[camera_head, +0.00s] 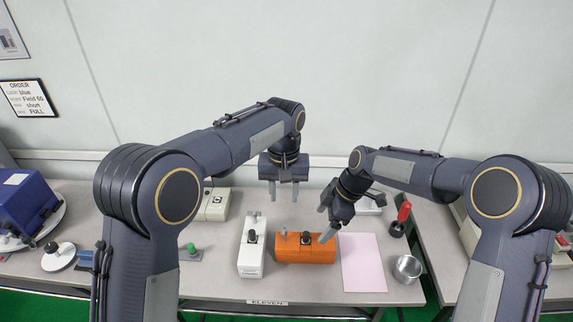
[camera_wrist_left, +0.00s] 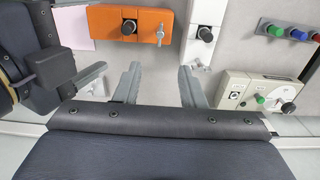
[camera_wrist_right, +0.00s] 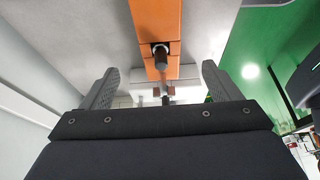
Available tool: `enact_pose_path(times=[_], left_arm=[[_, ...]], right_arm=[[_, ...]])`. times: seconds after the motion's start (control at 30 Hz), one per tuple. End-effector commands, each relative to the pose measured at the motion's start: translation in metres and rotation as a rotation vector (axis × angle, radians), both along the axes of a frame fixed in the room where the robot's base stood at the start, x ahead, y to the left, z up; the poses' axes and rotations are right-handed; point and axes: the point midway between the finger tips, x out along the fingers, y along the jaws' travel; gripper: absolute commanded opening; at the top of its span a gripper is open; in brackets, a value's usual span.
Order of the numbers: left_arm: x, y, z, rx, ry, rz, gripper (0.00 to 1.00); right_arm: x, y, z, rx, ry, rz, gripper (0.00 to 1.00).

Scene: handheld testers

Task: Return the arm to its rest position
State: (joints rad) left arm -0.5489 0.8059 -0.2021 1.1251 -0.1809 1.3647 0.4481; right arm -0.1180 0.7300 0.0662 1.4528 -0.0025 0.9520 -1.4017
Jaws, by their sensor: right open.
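My left gripper (camera_head: 284,192) hangs pointing down above the back of the table, behind the white tester. Its fingers are apart and empty in the left wrist view (camera_wrist_left: 160,88). My right gripper (camera_head: 326,222) is tilted down to the left, over the right end of the orange tester. Its fingers are spread with nothing held between them in the right wrist view (camera_wrist_right: 158,88). The orange tester (camera_head: 296,256) lies on the table with a black knob and a small toggle on top. The white tester (camera_head: 250,264) stands just left of it with a black knob.
A pink sheet (camera_head: 363,265) lies right of the orange tester. A metal cup (camera_head: 407,268) and a red-handled tool (camera_head: 403,214) are farther right. A cream device (camera_head: 215,206) and a green-button block (camera_head: 190,252) are at left. An order sign (camera_head: 27,98) hangs on the wall.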

Motion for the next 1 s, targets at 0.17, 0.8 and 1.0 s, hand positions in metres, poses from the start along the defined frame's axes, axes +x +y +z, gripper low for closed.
enact_pose_path(times=[0.17,0.8,1.0], left_arm=[[-0.003,0.008,0.006,-0.015,-0.004,0.006,0.37],[-0.216,0.178,0.064,-0.369,-0.289,0.109,0.37],[-0.281,0.180,0.037,-0.380,-0.412,0.133,0.37]], right_arm=[[-0.004,-0.006,0.009,0.000,0.000,-0.029,0.84],[-0.212,-0.127,0.131,0.179,0.127,-1.149,0.84],[-0.274,-0.133,0.118,0.299,0.193,-1.459,0.84]])
